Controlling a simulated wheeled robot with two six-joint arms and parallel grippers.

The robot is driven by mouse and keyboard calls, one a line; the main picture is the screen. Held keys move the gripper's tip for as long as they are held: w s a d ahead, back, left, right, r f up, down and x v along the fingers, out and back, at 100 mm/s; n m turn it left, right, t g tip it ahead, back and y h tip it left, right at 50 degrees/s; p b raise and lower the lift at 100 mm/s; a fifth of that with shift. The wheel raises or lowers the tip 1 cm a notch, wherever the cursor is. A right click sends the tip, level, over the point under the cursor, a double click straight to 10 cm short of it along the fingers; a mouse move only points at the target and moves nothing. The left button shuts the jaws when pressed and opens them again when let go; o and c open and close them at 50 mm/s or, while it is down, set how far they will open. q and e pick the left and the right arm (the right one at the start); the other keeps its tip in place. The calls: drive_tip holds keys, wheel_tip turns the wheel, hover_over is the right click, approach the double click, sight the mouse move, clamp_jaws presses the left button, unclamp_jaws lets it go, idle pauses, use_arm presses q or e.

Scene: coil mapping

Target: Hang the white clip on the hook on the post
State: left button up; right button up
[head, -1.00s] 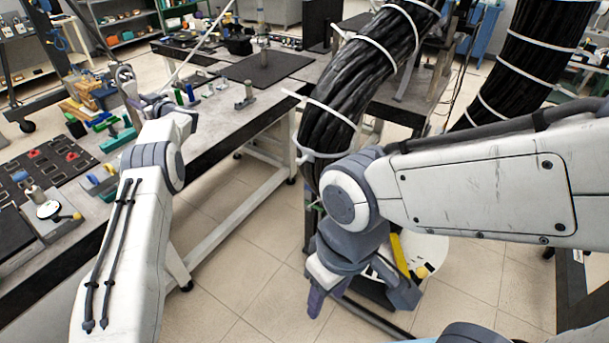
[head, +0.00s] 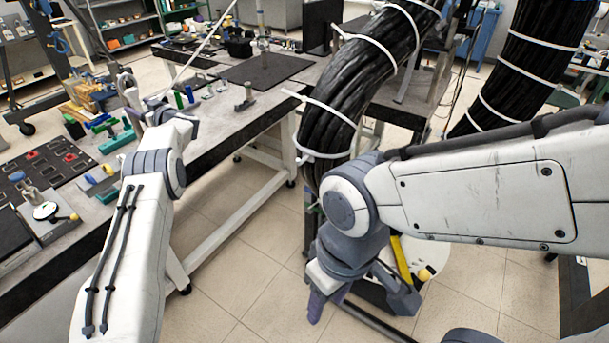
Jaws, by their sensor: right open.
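A thick black cable bundle (head: 342,108) arches down in the middle, wrapped with white bands. A white band with a small tab (head: 318,155) sits low on it; I cannot tell if this is the white clip. I cannot make out the hook.
The long bench (head: 235,128) holds a black mat (head: 266,67), small coloured parts and a dark board (head: 45,163) at left. A second black bundle (head: 519,65) hangs at right. A yellow bar (head: 400,258) stands beside my right gripper. The floor between the arms is clear.

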use_arm(q)
drive_tip(key=shift+d, duration=0.1)
